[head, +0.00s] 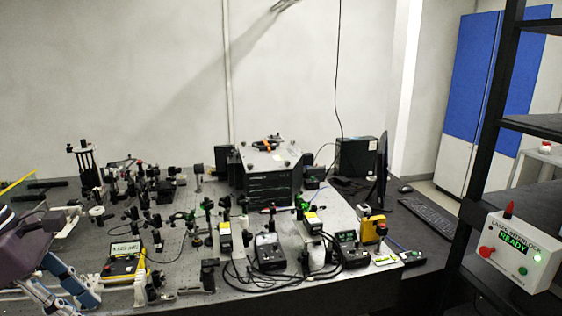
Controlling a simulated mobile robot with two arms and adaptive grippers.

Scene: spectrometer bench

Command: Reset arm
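Part of my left arm with its dark purple wrist (28,240) shows at the lower left edge. Light and blue links (72,282) extend from it over the front left of the optical bench (190,262). The fingertips are not clear among the bench parts, so I cannot tell whether the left gripper is open or holds anything. My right arm and gripper are not in view.
Several optic mounts and a yellow-edged meter (126,262) stand near my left arm. A dark box (268,170) stands at the back, controllers (269,251) at the front. Right are a monitor (382,170), keyboard (428,214), black rack (492,110) and interlock box reading READY (518,252).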

